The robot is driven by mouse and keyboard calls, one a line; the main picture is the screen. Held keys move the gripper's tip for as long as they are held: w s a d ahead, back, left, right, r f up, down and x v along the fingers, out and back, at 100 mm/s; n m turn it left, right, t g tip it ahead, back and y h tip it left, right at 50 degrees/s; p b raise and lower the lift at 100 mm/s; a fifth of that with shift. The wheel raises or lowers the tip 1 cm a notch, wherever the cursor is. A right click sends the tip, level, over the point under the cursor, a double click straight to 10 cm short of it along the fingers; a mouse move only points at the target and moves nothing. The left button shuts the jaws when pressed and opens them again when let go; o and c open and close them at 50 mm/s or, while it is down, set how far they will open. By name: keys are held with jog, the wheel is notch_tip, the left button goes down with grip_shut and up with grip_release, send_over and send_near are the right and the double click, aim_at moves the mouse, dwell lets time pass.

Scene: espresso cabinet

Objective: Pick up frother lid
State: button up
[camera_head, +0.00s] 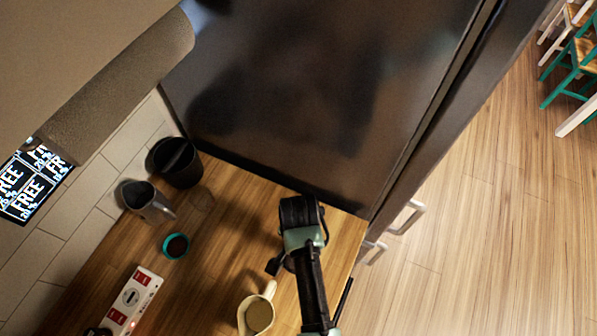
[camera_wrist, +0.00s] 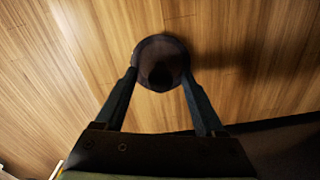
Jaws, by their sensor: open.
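The frother lid seems to be the dark, round, brownish disc (camera_wrist: 160,48) with a darker round middle, lying on the wooden counter in the wrist view. My gripper (camera_wrist: 159,76) is open, with one finger on each side of the disc's near part. The fingertips look close to its edge; I cannot tell whether they touch it. In the head view my gripper (camera_head: 274,266) is low over the counter's right part, mostly covered by my arm. I cannot make out the lid there.
On the wooden counter (camera_head: 215,275), a cream mug (camera_head: 259,316) stands close below my gripper. A teal-rimmed round item (camera_head: 176,246), a grey pitcher (camera_head: 147,202), a black container (camera_head: 177,163) and a power strip (camera_head: 133,300) are left. A dark cabinet (camera_head: 300,90) borders the back.

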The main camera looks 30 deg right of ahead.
jog(key=shift+f, duration=0.2)
grip_shut()
dwell(0.4)
